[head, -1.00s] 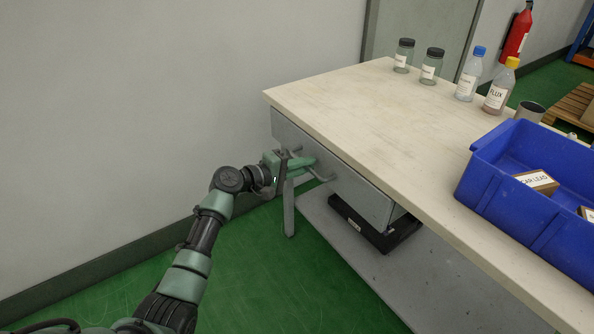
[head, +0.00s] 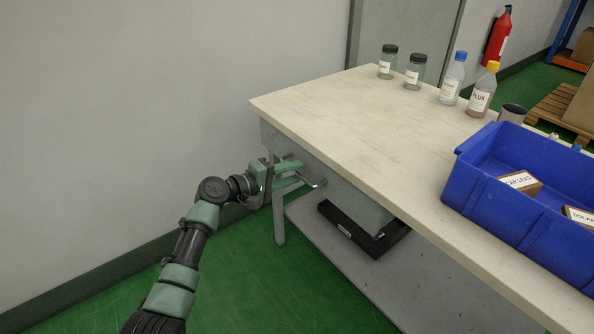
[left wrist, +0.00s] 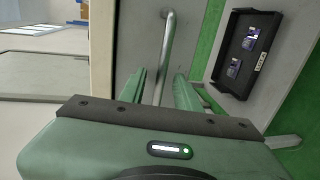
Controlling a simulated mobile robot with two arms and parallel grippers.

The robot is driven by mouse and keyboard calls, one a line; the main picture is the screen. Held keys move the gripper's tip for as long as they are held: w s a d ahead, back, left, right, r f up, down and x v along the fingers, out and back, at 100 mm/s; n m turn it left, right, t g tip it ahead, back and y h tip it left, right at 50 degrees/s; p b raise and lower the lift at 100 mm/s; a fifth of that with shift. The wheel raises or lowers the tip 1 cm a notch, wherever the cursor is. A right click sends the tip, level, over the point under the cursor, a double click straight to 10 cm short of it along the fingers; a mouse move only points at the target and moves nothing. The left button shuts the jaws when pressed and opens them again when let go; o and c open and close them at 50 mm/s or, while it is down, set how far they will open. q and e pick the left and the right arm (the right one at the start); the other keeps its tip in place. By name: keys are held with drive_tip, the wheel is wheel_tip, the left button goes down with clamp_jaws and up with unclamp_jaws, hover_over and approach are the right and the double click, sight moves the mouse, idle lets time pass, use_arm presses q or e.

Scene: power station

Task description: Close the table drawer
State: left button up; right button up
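The table (head: 340,105) has a pale top with a grey drawer (head: 352,203) under its near edge. The drawer front now sits back under the tabletop edge; I cannot tell whether it is fully flush. Its metal bar handle (head: 312,184) also shows in the left wrist view (left wrist: 168,50). My left gripper (head: 299,172) is in front of the drawer at the handle. Its two green fingers are apart, with the handle's bar running between and beyond them in the left wrist view; contact is not clear. My right gripper is out of view.
A blue bin (head: 510,215) with labelled boxes stands on the table's right part. Jars and bottles (head: 450,78) line the far edge. A black tray (head: 350,228) lies on the lower shelf (head: 335,262). A wall is at left; green floor is free below.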

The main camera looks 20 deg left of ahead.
use_arm(q)
drive_tip(key=v, duration=0.3)
drive_tip(key=shift+s+a+r+p, duration=0.15)
drive_tip(key=shift+s+p, duration=0.05)
drive_tip(key=shift+p, duration=0.1)
drive_tip(key=shift+s+a+r, duration=0.1)
drive_tip(key=shift+s+a, duration=0.25)
drive_tip(key=shift+s, duration=0.15)
drive_tip(key=shift+s+a+r, duration=0.1)
drive_tip(key=shift+s+a, duration=0.3)
drive_tip(key=shift+s, duration=0.1)
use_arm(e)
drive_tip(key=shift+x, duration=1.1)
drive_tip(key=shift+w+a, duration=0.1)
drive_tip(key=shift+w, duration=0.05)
